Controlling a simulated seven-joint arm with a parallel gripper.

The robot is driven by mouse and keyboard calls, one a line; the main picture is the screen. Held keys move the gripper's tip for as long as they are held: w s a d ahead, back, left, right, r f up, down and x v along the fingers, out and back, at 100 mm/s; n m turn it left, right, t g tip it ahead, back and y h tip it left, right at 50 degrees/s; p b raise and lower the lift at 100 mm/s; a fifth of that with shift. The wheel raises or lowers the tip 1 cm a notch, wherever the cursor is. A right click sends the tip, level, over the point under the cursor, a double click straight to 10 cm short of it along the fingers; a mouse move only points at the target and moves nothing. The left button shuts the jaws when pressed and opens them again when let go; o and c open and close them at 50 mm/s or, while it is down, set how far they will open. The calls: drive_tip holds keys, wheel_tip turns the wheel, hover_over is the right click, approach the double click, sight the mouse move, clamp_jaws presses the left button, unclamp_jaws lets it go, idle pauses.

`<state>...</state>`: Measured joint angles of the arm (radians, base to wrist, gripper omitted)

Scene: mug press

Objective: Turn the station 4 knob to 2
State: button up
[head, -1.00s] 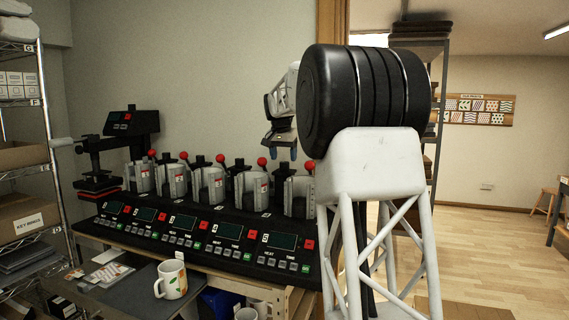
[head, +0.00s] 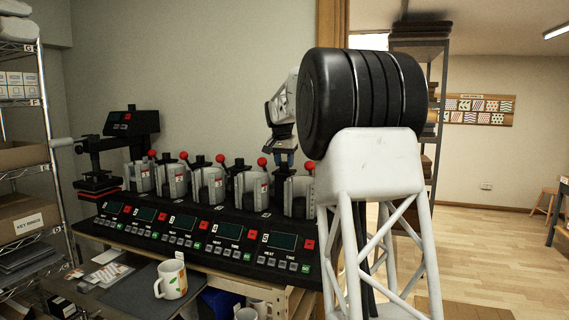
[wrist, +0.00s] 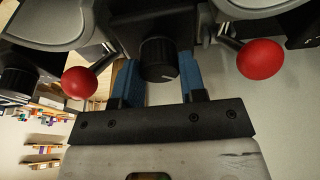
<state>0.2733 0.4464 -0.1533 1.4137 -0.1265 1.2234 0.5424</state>
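In the head view my gripper (head: 284,155) is low behind the right end of the row of mug presses (head: 250,190), pointing down. The knob is hidden there, and its station number and dial numbers cannot be read.
Red ball-ended levers (wrist: 260,59) and (wrist: 77,82) stand close on both sides of the fingers. Another black knob (wrist: 18,82) is at the left. A printed white mug (head: 172,280) stands on the bench in front of the control panels (head: 280,242).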

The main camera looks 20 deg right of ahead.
drive_tip(key=shift+c, duration=0.6)
drive_tip(key=shift+m+g, duration=0.3)
drive_tip(key=shift+m, duration=1.2)
drive_tip(key=shift+m+h, duration=0.3)
drive_tip(key=shift+m, duration=0.7)
